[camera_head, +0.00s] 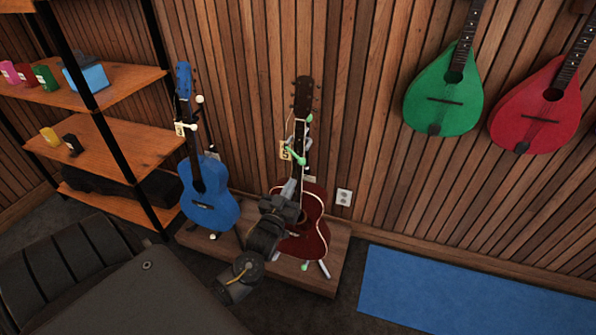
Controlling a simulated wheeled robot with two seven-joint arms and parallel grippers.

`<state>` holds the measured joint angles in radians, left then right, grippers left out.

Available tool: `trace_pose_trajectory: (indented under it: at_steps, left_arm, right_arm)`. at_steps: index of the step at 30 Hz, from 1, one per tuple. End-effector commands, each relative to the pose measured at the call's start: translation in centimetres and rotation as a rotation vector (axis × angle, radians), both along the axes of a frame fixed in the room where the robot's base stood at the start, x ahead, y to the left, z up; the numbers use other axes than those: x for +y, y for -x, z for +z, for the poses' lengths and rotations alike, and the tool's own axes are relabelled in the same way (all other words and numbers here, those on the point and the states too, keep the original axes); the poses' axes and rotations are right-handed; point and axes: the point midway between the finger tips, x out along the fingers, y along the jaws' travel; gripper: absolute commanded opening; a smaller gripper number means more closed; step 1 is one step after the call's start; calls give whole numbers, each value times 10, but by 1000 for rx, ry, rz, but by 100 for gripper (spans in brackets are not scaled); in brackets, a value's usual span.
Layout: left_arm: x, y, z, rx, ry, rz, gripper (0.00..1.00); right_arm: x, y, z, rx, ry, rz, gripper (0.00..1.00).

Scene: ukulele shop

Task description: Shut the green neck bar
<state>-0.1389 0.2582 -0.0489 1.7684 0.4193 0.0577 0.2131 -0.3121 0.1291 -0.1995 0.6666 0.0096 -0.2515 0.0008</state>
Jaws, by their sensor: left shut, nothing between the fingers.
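The green neck bar (296,157) is a small mint-green piece on the stand behind the dark red guitar (311,225), level with the guitar's neck. It slants across or beside the neck; I cannot tell whether it is shut. Another green tip shows higher up near the headstock. My left gripper (291,185) is shut and empty, just below the green bar and in front of the guitar's upper body. It hides part of the guitar's body and lower neck. Any contact with the bar or guitar is too small to tell. My right gripper is out of view.
A blue guitar (209,197) stands on its own stand with a white neck bar (190,125), to the left on the same wooden platform (333,262). Shelves (130,144) stand at left. Green (447,94) and red (541,107) instruments hang at right above a blue mat (455,292).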

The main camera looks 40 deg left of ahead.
Motion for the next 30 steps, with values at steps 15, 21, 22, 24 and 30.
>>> trace_pose_trajectory:
  at_steps: [15, 21, 22, 24, 30]
  left_arm:
    - [18, -57, 11, 1, 1, 0, 0]
    - [18, -58, 11, 1, 1, -1, 0]
    - [18, -58, 11, 1, 1, -1, 0]
    - [18, -58, 11, 1, 1, -1, 0]
    - [15, -61, 11, -1, 2, 15, 0]
  right_arm:
    - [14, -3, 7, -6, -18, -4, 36]
    - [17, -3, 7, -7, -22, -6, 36]
    - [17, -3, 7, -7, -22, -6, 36]
    - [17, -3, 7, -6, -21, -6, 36]
    - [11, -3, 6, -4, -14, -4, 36]
